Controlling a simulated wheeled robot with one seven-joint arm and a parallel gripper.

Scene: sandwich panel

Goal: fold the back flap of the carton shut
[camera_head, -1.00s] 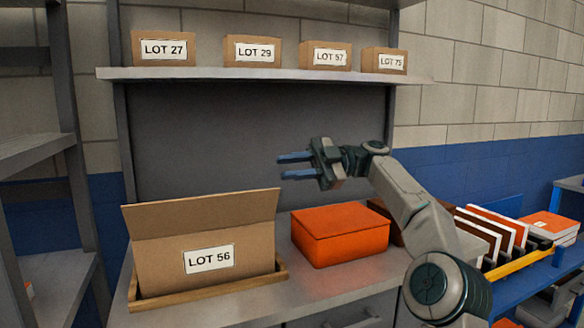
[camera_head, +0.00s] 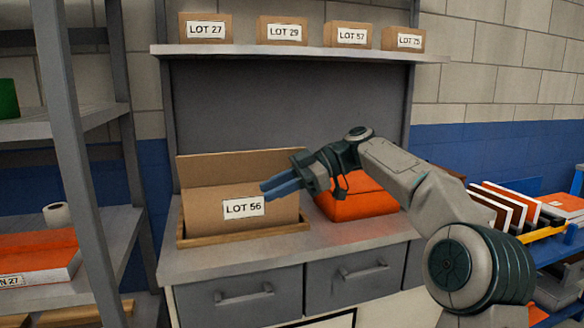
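The carton (camera_head: 205,210) is brown cardboard with a white LOT 56 label on its front. It sits on the counter in a shallow wooden tray (camera_head: 240,236). Its back flap (camera_head: 225,168) stands up along the rear edge, above the front wall. The carton's inside is hidden. My gripper (camera_head: 272,187) has blue fingers pointing left. In the picture they overlap the carton's right part, just right of the label. The fingers overlap each other, so their gap cannot be judged. Whether they touch the carton cannot be told.
An orange box (camera_head: 355,204) stands on the counter right of the carton, partly behind my arm. A shelf (camera_head: 300,52) above carries several small labelled cartons. A grey rack (camera_head: 75,150) stands at the left. The counter front (camera_head: 215,258) is clear.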

